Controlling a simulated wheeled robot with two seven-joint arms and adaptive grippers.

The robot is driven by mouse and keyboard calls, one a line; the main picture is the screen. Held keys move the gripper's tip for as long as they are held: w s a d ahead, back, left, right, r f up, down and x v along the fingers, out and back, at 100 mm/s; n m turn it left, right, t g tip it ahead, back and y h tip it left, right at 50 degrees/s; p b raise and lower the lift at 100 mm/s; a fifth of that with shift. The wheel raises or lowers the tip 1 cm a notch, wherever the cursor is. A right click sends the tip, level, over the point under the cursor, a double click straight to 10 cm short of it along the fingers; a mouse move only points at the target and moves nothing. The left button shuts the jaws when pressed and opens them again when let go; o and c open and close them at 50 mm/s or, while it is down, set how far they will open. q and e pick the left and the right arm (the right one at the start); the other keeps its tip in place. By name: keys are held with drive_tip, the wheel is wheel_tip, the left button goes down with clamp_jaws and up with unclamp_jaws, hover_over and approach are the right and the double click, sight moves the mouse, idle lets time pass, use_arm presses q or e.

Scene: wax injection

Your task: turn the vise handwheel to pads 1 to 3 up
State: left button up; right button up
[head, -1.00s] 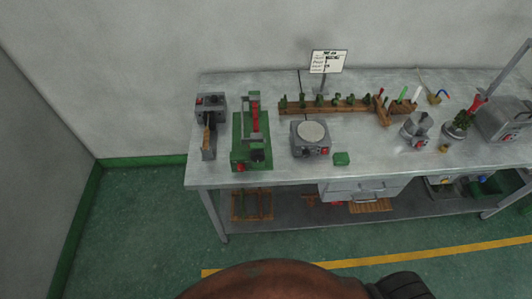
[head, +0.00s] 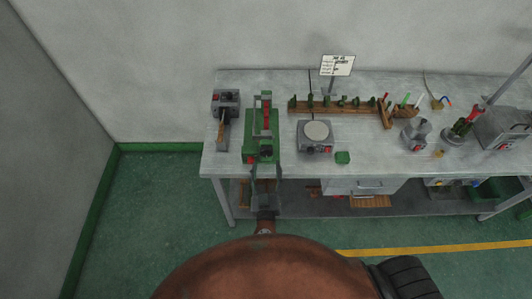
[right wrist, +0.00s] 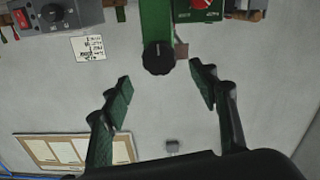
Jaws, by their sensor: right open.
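The vise appears to be the green device (head: 248,148) with a red and grey upright part, standing near the left end of the bench. A dark round knob (head: 265,152), which looks like its handwheel, is at its front. In the right wrist view the black knob (right wrist: 158,58) has a pale mark on its face and sits just beyond the fingertips. My right gripper (head: 266,172) is open and empty in front of the knob, apart from it. Its two green-padded fingers (right wrist: 160,80) spread to either side below the knob. My left gripper is not in view. Pad numbers are not readable.
A grey device (head: 226,100) stands left of the vise. A wooden rack (head: 335,107) lies behind. The bench's front edge (head: 300,174) passes by my gripper.

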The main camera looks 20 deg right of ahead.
sight(266, 154)
drive_tip(key=p+x, duration=0.1)
drive_tip(key=x, duration=0.4)
drive_tip(key=shift+w, duration=0.25)
drive_tip(key=shift+w+d+f+p, duration=0.15)
drive_tip(key=shift+w+d+p, duration=0.15)
drive_tip(key=shift+w, duration=0.35)
drive_tip(key=shift+c, duration=0.3)
drive_tip(key=c, duration=1.1)
